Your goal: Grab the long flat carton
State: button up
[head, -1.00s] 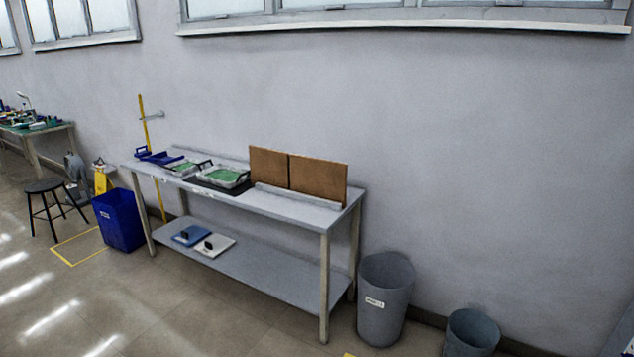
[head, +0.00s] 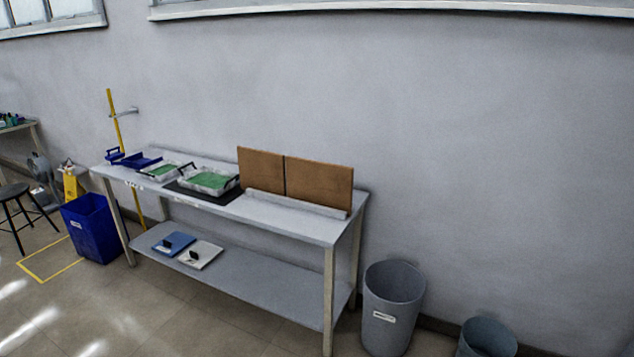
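Two brown flat boards or carton-like panels stand upright side by side at the right end of a grey table, the left panel (head: 261,172) and the right panel (head: 319,186). A low grey ledge runs along their front foot. I cannot tell whether either is the long flat carton. No other long flat carton is clear in the head view. My gripper is not in view.
The grey table (head: 290,226) stands along the wall. Two trays with green contents (head: 209,181) and blue trays sit at its left. Below is a shelf (head: 240,278). A blue bin (head: 92,228) stands left, two grey bins (head: 392,305) right. Floor in front is clear.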

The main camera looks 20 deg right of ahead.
aim_at(327, 184)
jog(key=i, duration=1.1)
jog(key=u, duration=0.35)
